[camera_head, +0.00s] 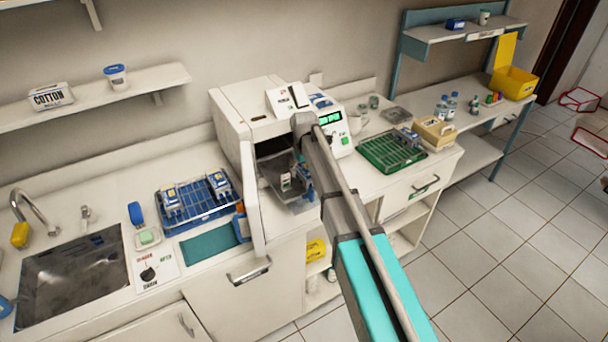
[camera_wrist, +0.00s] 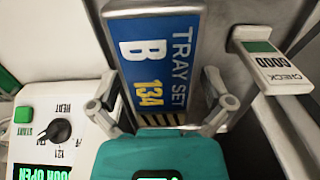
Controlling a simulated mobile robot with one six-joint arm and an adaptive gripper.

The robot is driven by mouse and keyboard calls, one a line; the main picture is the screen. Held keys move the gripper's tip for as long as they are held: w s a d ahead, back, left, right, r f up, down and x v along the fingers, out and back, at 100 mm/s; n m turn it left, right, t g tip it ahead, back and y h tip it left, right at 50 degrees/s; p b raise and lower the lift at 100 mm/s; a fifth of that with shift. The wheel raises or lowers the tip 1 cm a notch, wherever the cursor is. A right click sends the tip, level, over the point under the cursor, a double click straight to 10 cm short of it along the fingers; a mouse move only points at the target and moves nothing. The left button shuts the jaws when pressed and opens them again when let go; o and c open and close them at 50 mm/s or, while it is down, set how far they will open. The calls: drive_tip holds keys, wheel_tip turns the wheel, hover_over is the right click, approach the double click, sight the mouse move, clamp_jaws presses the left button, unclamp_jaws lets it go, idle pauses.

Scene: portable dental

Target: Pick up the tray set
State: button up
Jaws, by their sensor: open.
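In the wrist view, a tray set (camera_wrist: 155,55) shows a blue label reading "TRAY SET B 134". My gripper (camera_wrist: 163,100) is open, with one finger on each side of the label's lower part. I cannot tell whether the fingers touch it. In the head view, my gripper is mostly hidden by my arm, at the open front of the white sterilizer (camera_head: 240,118). A metal tray (camera_head: 300,206) extends from the sterilizer, and a blue part of the tray set (camera_head: 307,192) shows there beside my arm.
A white "GOOD CHECK" card (camera_wrist: 280,72) stands close to the right finger. The sterilizer's control panel (camera_wrist: 62,130) is at left in the wrist view. A blue rack (camera_head: 200,215) with tray sets stands left of the sterilizer, a green rack (camera_head: 385,157) right.

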idle(0.4)
drive_tip(key=c, duration=1.2)
drive_tip(key=shift+o, duration=0.2)
drive_tip(key=shift+r, duration=0.25)
wheel_tip(320, 180, up, 2)
drive_tip(key=p, duration=0.2)
drive_tip(key=shift+r+p, duration=0.1)
drive_tip(key=shift+p, duration=0.25)
drive_tip(key=s+r+p, duration=0.1)
drive_tip(key=r+p, duration=0.1)
drive_tip(key=s+r+p, duration=0.2)
drive_tip(key=s+d+r+p, duration=0.1)
drive_tip(key=s+r+p, duration=0.1)
drive_tip(key=shift+r+p, duration=0.4)
drive_tip(key=s+d+r+p, duration=0.2)
drive_tip(key=s+r+p, duration=0.1)
drive_tip(key=s, duration=0.5)
drive_tip(key=shift+s+r, duration=0.3)
drive_tip(key=shift+s, duration=0.05)
